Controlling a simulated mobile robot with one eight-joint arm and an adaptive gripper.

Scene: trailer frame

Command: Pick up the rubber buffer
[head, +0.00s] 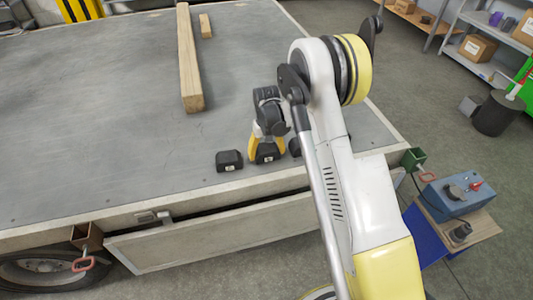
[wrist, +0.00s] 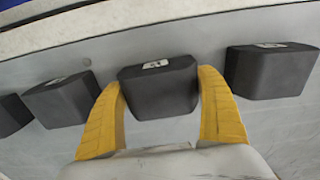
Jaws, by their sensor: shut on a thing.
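My gripper (head: 266,151) points down near the front edge of the grey trailer bed. Its two yellow fingers are closed on the sides of a black, block-shaped rubber buffer (wrist: 157,92) with a small white label. In the wrist view the buffer sits between the fingers, one on each side. I cannot tell whether it still touches the bed. Another black buffer (head: 229,161) stands to the left in the head view. One more is partly hidden behind my arm on the right. The wrist view shows similar buffers on the right (wrist: 270,72) and left (wrist: 60,98).
A long wooden beam (head: 189,65) and a short wooden block (head: 205,26) lie on the bed (head: 110,110). A blue box (head: 457,195) stands on a small stand at the right. Shelves with cartons stand at the back right. The left of the bed is clear.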

